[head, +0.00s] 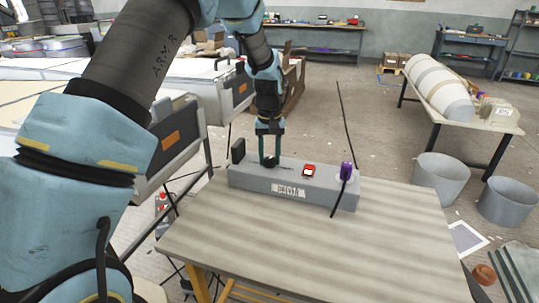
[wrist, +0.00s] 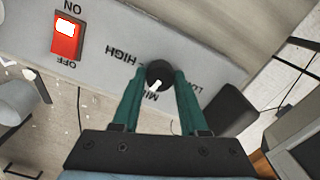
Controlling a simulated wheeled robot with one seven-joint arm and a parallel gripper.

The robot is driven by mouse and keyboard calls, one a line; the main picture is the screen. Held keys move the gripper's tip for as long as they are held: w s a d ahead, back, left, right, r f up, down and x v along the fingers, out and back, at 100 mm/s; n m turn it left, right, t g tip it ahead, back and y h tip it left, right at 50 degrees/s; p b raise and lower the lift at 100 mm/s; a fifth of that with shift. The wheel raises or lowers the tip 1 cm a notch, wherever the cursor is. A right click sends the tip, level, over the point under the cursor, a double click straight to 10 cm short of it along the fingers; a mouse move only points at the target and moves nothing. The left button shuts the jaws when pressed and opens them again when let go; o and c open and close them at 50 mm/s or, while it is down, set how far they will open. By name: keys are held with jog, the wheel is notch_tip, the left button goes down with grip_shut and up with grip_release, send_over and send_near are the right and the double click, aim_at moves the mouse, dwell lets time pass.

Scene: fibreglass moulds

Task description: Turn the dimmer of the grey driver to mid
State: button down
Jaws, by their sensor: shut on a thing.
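The grey driver (head: 250,181) is a long box lying on the table. Its dimmer is a round black knob (wrist: 159,72) with a white pointer, seen in the wrist view. HIGH is printed to one side of it, a partly covered MI… label (wrist: 154,97) lies just below, and LO… lies at the right. The pointer aims down and slightly left, toward the MI… label. My gripper (head: 270,163) points down over the driver's left part. In the wrist view its green fingers (wrist: 160,77) are shut on the knob, one on each side.
A red rocker switch (head: 309,171) marked ON and OFF sits on the driver's top. The table (head: 400,238) is clear in front and right.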

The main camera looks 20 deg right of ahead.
aim_at(269, 159)
jog(key=shift+n, duration=1.1)
jog(key=shift+c, duration=2.2)
grip_release()
notch_tip(269, 159, up, 11)
jog(key=shift+b, duration=0.35)
jog(key=shift+f, duration=0.1)
